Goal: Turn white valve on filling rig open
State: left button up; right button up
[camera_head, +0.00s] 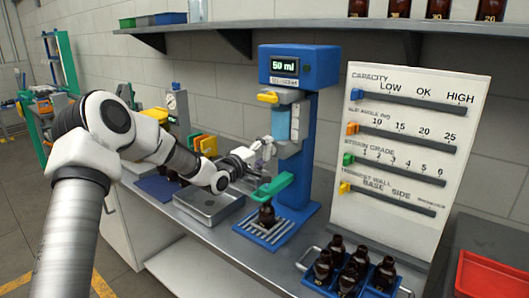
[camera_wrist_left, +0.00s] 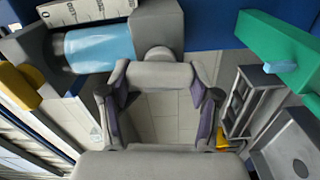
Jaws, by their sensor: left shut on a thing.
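The blue filling rig (camera_head: 325,70) stands on the bench, its display reading 50 ml. My left gripper (camera_head: 262,154) is at the rig's front, beside the light-blue cylinder (camera_head: 281,124). In the left wrist view, its two fingers (camera_wrist_left: 160,82) are shut on the ends of the pale grey-white valve handle (camera_wrist_left: 160,73), which lies crosswise below a grey block (camera_wrist_left: 150,25). In the head view the gripper largely covers the valve. My right gripper is not in view.
A yellow lever (camera_head: 267,97) sits higher on the rig. A metal tray (camera_head: 208,211) lies left. A white slider board (camera_head: 385,225) stands right, with a blue rack (camera_head: 311,280) of several amber bottles before it. A red bin (camera_head: 488,275) is far right.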

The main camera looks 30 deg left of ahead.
pick_arm(q)
jog(key=o, duration=1.2)
jog(key=shift+w, duration=0.1)
jog(key=shift+c, duration=0.2)
jog(key=s, duration=1.2)
jog(key=shift+a, duration=0.35)
jog(key=shift+a, duration=0.1)
